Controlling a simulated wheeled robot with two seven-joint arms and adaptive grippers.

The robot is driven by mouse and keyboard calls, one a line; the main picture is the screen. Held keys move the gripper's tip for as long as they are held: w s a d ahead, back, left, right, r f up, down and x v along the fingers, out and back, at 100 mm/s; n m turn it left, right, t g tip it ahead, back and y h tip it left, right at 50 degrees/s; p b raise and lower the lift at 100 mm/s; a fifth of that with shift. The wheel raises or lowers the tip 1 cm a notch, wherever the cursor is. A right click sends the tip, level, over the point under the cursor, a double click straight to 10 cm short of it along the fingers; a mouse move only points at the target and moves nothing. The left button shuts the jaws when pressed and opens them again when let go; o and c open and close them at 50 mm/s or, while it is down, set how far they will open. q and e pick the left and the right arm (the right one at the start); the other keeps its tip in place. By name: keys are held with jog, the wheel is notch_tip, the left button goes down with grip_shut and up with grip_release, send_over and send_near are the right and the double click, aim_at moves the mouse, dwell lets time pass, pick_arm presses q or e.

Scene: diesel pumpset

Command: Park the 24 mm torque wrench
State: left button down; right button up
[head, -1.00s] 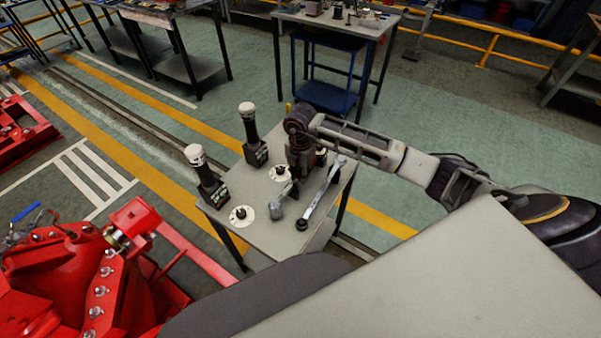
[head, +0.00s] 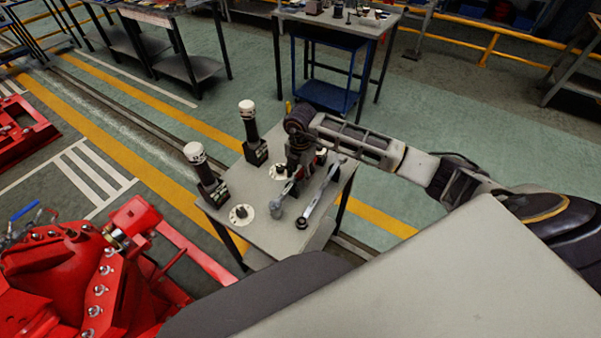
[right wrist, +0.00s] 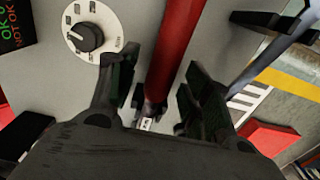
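My right gripper (head: 290,186) is low over the small grey table. In the right wrist view its two dark fingers (right wrist: 160,95) stand on either side of a red-shafted torque wrench (right wrist: 178,45). Narrow gaps show beside the shaft, so the fingers look open around it. The wrench's grey head end (head: 275,209) shows left of the gripper in the head view; much of its shaft is hidden by the gripper. A second, silver wrench (head: 321,194) lies to the right, with a dark socket at its near end. No size marking is readable. My left gripper is out of view.
One dial (right wrist: 88,36) shows beside the fingers in the wrist view. Red machinery (head: 65,265) stands at the left front.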

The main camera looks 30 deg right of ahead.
notch_tip(320, 180, up, 12)
dwell(1.0)
dwell(0.6)
